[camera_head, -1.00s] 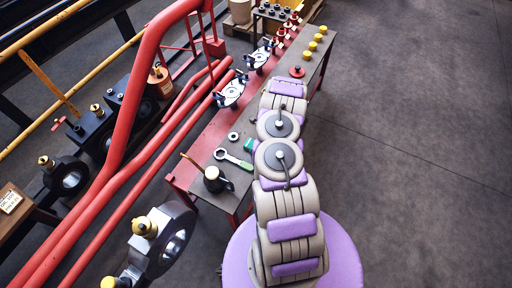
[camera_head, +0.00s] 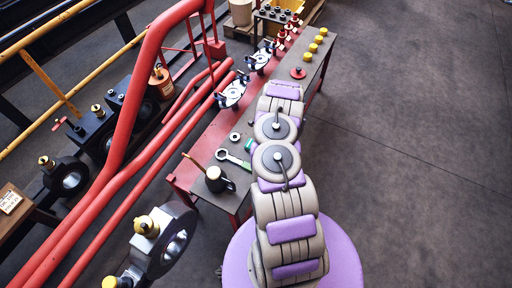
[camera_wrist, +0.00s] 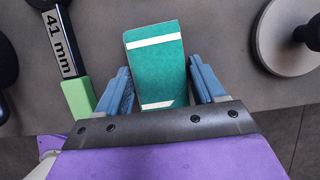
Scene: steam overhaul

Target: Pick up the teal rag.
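The teal rag (camera_wrist: 156,62) is a folded rectangle with two white stripes. In the wrist view it lies on the grey bench top between the two blue fingers of my gripper (camera_wrist: 160,80). The fingers are apart, one on each side of it, with a narrow gap at the right finger; I cannot tell whether the left finger touches it. Its near end is hidden by the gripper body. In the head view a bit of the rag (camera_head: 248,145) shows beside my arm, which hides my gripper there.
A wrench marked 41 mm with a green end (camera_wrist: 78,96) lies close to the left finger. A round metal part (camera_wrist: 291,40) stands to the right. Floor at right is clear.

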